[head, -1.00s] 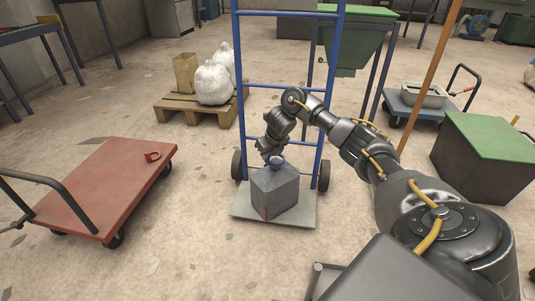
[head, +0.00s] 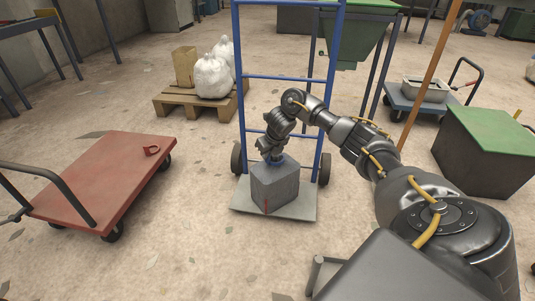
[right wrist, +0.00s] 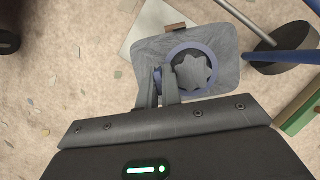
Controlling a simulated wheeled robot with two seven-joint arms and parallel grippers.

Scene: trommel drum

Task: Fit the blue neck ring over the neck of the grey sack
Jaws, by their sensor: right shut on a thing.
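The grey sack (head: 276,188), boxy and upright, stands on the plate of the blue hand truck, with a red mark low on its front. In the right wrist view the sack (right wrist: 228,72) has a dark, pleated neck (right wrist: 194,71) at its top. The blue neck ring (right wrist: 214,57) encircles this neck as seen from above; how far down it sits is unclear. My right gripper (right wrist: 160,82) is shut on the ring's blue side tab. In the head view the right gripper (head: 272,157) is right at the sack's top, partly hiding the ring. My left gripper is not in view.
The hand truck's blue frame (head: 239,105) rises behind the sack. A red platform cart (head: 100,180) with a small red item (head: 152,150) is at left. A pallet (head: 187,109) with white bags stands behind. A green-lidded bin (head: 487,135) is at right.

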